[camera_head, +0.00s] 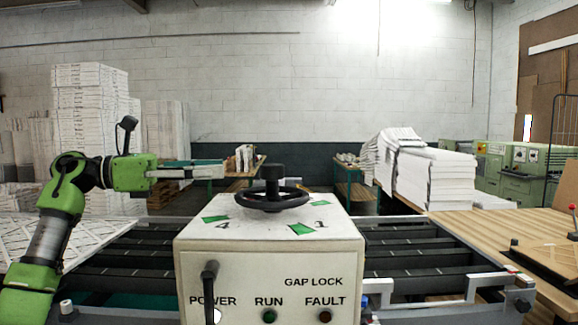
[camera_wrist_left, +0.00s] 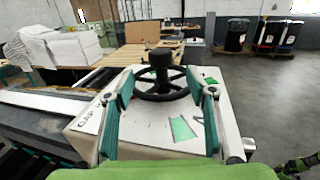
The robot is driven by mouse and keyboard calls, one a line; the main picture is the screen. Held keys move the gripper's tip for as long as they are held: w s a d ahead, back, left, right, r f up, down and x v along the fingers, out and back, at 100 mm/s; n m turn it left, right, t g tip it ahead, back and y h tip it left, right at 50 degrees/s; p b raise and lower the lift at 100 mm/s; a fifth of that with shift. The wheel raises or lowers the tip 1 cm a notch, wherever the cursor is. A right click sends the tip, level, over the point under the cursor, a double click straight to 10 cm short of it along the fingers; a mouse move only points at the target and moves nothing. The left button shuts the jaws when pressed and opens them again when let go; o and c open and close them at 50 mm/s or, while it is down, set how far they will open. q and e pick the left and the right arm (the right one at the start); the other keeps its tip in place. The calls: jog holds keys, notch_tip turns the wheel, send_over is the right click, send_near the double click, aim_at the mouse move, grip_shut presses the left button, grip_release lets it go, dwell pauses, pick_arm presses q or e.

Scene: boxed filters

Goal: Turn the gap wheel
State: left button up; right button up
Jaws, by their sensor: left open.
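The gap wheel (camera_head: 271,206) is a black spoked handwheel with a knob on top, mounted on a white control box (camera_head: 215,255). It also shows in the left wrist view (camera_wrist_left: 162,95). My left gripper (camera_head: 222,170) is open and empty, with teal fingers pointing right. In the head view it is left of the wheel, slightly above rim height, with a gap between. In the left wrist view the wheel lies ahead, framed by the two fingers. Green patches and the numbers 4 and 1 mark the box top. My right gripper is not in view.
Dark conveyor rollers (camera_head: 125,258) lie on both sides. A wooden table (camera_head: 490,235) stands at right, with white stacks (camera_head: 435,178) behind. Air around the wheel is clear.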

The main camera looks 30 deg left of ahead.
aim_at(268, 165)
pick_arm(q)
jog(key=shift+p+x, duration=0.55)
jog(key=shift+x, duration=0.45)
jog(key=shift+p+x, duration=0.35)
jog(key=shift+x, duration=0.75)
jog(key=p+x, duration=0.2)
jog(key=x, duration=0.5)
jog(key=shift+w+d, duration=0.2)
jog(key=shift+d, duration=0.05)
jog(key=shift+w+d+p, duration=0.25)
jog(key=shift+w+p, duration=0.1)
grip_shut()
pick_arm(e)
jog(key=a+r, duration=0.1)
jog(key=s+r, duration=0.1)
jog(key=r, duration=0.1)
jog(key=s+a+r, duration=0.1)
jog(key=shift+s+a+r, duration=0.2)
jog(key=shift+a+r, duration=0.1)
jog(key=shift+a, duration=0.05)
